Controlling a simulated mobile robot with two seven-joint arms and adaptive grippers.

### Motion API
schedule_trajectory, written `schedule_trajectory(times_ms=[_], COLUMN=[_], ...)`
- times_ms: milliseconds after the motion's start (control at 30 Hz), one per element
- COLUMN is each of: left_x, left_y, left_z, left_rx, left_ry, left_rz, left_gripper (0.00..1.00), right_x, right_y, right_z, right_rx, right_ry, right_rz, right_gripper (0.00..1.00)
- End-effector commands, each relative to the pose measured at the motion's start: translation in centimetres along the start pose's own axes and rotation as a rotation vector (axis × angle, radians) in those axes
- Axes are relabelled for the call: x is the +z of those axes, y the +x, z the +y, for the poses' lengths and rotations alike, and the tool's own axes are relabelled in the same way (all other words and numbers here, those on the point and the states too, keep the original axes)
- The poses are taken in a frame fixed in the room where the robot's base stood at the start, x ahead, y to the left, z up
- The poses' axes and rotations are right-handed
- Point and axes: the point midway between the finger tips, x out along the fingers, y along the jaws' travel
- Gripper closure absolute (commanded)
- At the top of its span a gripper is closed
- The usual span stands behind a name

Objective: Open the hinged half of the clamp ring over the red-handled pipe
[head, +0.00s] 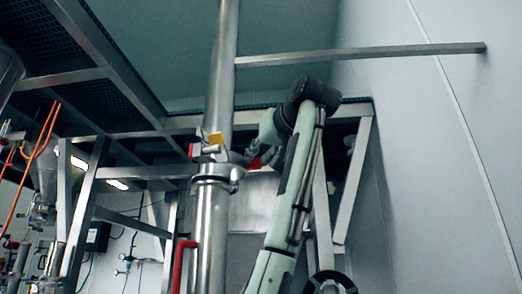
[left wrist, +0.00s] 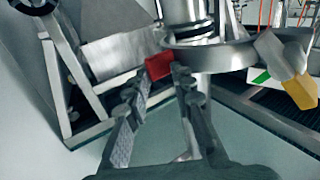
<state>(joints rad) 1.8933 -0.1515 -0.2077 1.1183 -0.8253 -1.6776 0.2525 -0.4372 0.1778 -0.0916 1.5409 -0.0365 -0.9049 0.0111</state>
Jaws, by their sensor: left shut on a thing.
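The clamp ring (head: 212,171) sits on the upright steel pipe (head: 212,235), above the red handle (head: 181,258). In the left wrist view the ring shows as a wide metal band (left wrist: 218,57). A yellow piece (head: 216,138) sits on the clamp and also shows in the left wrist view (left wrist: 301,89). I cannot tell how far the hinged half is swung. My right gripper is not in view.
A slanted metal bar (head: 360,54) runs from the pipe to the right wall (head: 445,150). A steel frame (head: 160,170) with platforms stands behind. Orange hoses (head: 40,140) and small fittings are at the far left. Free air lies right of my arm.

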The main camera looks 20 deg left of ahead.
Motion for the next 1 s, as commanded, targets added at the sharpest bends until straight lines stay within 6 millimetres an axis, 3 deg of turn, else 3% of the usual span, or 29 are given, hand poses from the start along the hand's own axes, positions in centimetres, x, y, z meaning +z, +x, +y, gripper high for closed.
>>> schedule_trajectory(times_ms=[33,300,333,400,1000], left_x=[-0.21,-0.22,-0.22,-0.21,0.15], left_y=[0.92,0.92,0.91,0.9,0.72], left_z=[-0.62,-0.69,-0.7,-0.69,-0.38], left_rx=[-0.013,-0.015,-0.015,-0.015,-0.01], left_ry=[0.0,0.0,-0.001,-0.001,0.0], left_rz=[0.003,0.003,0.004,0.003,-0.003], left_gripper=[1.0,1.0,0.75,0.7,0.7], right_x=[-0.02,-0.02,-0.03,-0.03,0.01], right_y=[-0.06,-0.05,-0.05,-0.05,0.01], right_z=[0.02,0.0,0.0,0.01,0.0], right_rx=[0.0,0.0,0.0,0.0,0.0], right_ry=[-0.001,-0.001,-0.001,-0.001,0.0], right_rz=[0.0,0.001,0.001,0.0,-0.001], right_gripper=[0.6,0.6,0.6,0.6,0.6])
